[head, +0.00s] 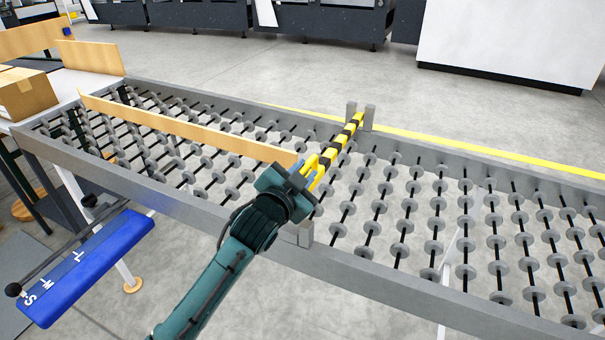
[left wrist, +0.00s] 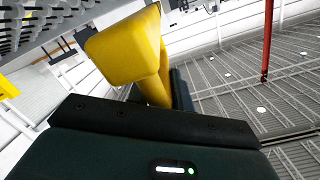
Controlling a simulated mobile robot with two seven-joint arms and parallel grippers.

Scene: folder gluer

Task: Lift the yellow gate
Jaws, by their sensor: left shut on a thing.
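The yellow gate (head: 344,138) is a yellow bar with black stripes set across the roller conveyor. Its far end is between two grey posts (head: 369,117) on the far rail. Its near part is partly hidden by my left gripper (head: 303,172), which is shut on the gate's yellow handle. In the left wrist view the yellow handle (left wrist: 125,48) rises large and close from between the dark fingers. My right gripper is in neither view.
The roller conveyor (head: 420,280) has grey side rails. A long wooden guide board (head: 190,130) runs along it towards the gripper. A cardboard box (head: 25,95) sits on a table at the left. A blue lettered panel (head: 85,265) is below the near rail. Rollers right of the gate are bare.

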